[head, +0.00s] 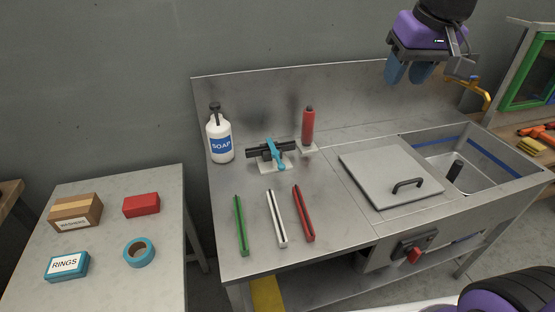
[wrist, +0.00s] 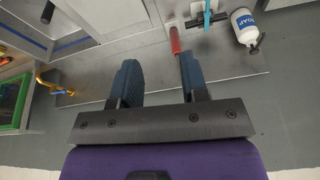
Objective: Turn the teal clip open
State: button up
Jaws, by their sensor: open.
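The teal clip (head: 274,152) is a slim bar lying across a dark horizontal fixture (head: 257,153) on a light base, at the back left of the metal counter. It also shows at the top of the wrist view (wrist: 207,14). My gripper (head: 409,74) hangs high above the back right of the counter, well to the right of the clip and apart from it. In the wrist view its two blue fingers (wrist: 157,72) are spread with nothing held between them.
A red bottle (head: 308,126) stands just right of the clip and a soap bottle (head: 219,141) just left. Green (head: 241,225), white (head: 276,218) and red (head: 304,213) bars lie in front. A handled lid (head: 385,172) sits beside the sink (head: 470,170).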

jog(key=w+a+f+g, duration=0.1)
jog(key=w+a+f, duration=0.3)
jog(key=w, duration=0.4)
jog(key=n+g+y, duration=0.1)
jog(key=g+y, duration=0.1)
jog(key=g, duration=0.1)
send_over(280, 162)
jog(key=d, duration=0.2)
jog(key=d+f+x, duration=0.1)
jog(key=d+x, duration=0.2)
jog(key=x, duration=0.9)
jog(key=w+d+x, duration=0.1)
jog(key=d+x, duration=0.1)
jog(key=x, duration=1.6)
jog(key=d+x, duration=0.1)
jog(key=x, duration=0.2)
jog(key=shift+w+a+f, duration=0.15)
jog(key=shift+w+f, duration=0.05)
jog(key=shift+f, duration=0.2)
jog(key=shift+c, duration=0.2)
grip_shut()
